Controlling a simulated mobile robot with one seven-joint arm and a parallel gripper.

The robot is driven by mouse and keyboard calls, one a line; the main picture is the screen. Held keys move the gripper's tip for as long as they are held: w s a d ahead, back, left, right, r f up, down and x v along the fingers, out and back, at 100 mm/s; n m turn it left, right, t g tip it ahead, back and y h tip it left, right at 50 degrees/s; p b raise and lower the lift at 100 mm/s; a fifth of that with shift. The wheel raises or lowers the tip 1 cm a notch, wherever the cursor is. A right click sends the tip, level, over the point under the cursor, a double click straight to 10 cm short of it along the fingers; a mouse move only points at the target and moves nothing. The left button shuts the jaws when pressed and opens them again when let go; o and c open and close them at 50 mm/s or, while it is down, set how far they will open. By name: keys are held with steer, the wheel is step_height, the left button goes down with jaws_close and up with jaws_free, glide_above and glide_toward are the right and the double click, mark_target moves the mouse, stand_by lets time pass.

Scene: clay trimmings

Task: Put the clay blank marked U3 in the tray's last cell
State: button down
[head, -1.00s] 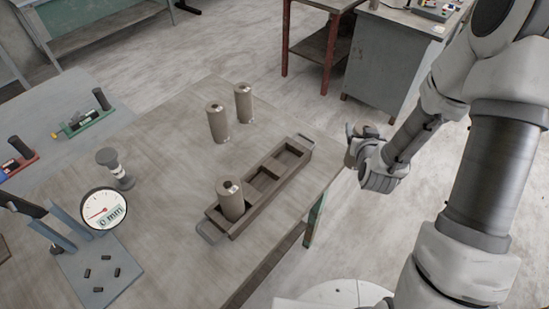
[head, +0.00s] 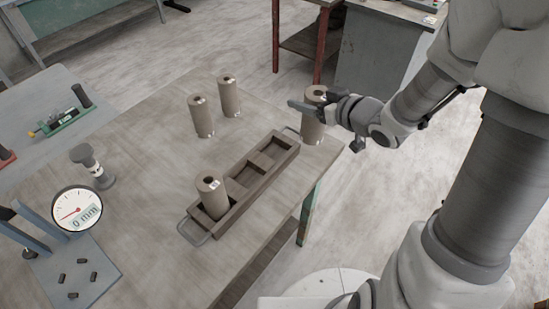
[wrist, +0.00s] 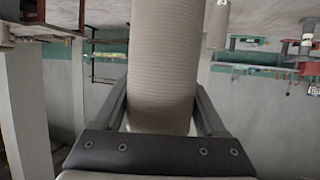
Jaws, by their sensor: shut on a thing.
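My gripper (head: 306,107) is shut on a tan clay cylinder (head: 314,125) at the table's right corner, beyond the tray's far end. In the wrist view, the ribbed held cylinder (wrist: 163,75) stands between the two fingers. I cannot read a mark on it or tell whether its base touches the table. The long brown tray (head: 230,222) has one cylinder (head: 212,200) upright in its near-end cell; the cells toward its far end look empty. Two more cylinders (head: 202,118) (head: 229,97) stand behind the tray, their marks too small to read.
A dial gauge (head: 78,209) reading 0 mm and a grey stand (head: 75,270) are at the table's left. A small grey-topped tool (head: 92,166) stands near them. Bare table (head: 140,210) lies between these and the tray. A red-legged table (head: 300,45) stands behind.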

steer(key=s+n+y, duration=0.1)
steer(key=s+g+b, duration=0.1)
steer(key=s, duration=0.1)
steer(key=shift+s+a+f+n+y, duration=0.1)
steer(key=shift+a+f+n+y, duration=0.1)
steer(key=shift+n+y, duration=0.2)
steer(key=shift+a+f, duration=0.2)
steer(key=shift+a, duration=0.05)
steer(key=w+a+f+b, duration=0.3)
steer(key=w+a+f, duration=0.3)
steer(key=a+f, duration=0.3)
steer(key=shift+w+f+b, duration=0.3)
steer(key=shift+f+b, duration=0.1)
steer(key=shift+f, duration=0.3)
steer(key=shift+f, duration=0.2)
jaws_free()
steer(key=shift+g, duration=0.3)
